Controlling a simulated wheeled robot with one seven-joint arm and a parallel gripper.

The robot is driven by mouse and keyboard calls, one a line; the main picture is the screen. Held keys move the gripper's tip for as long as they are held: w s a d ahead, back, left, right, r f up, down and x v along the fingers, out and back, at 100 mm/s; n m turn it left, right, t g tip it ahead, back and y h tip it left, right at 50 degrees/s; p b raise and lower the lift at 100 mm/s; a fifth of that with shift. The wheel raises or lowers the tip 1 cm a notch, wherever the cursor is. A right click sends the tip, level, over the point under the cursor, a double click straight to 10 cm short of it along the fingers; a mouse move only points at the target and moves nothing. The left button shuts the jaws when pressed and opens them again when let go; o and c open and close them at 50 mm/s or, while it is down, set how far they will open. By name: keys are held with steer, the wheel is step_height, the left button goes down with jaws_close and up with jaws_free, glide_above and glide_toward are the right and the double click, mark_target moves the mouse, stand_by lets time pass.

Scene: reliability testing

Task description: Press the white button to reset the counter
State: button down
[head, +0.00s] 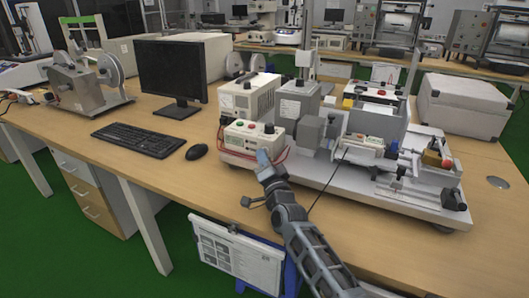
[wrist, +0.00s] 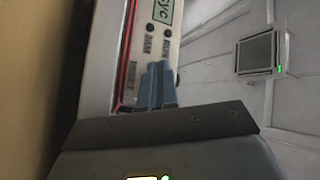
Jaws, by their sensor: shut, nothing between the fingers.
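My gripper (head: 263,157) is at the front right of a cream control box (head: 238,142) with coloured knobs on top, in the head view. In the wrist view my shut blue-grey fingers (wrist: 160,68) are in front of a light panel (wrist: 170,38). The panel has part of a green display (wrist: 164,11), small dark round buttons (wrist: 150,28) and printed labels, one reading RESET (wrist: 131,76) beside the fingers. I cannot make out the white button; the fingers cover part of the panel near that label. Whether the fingertips touch the panel cannot be told.
A grey machine base (head: 385,190) with mounted parts stands right of my gripper. A mouse (head: 197,151), keyboard (head: 138,139) and monitor (head: 172,72) are to the left. The wooden table (head: 180,185) is clear in front of the keyboard.

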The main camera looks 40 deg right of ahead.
steer(key=shift+s+a+p, duration=0.3)
steer(key=shift+a+p, duration=0.35)
steer(key=shift+a, duration=0.05)
steer(key=a+p, duration=0.1)
steer(key=s+a+p, duration=0.1)
steer(key=a, duration=0.1)
steer(key=s+a+p, duration=0.1)
steer(key=p, duration=0.1)
steer(key=shift+a, duration=0.3)
stand_by(0.9)
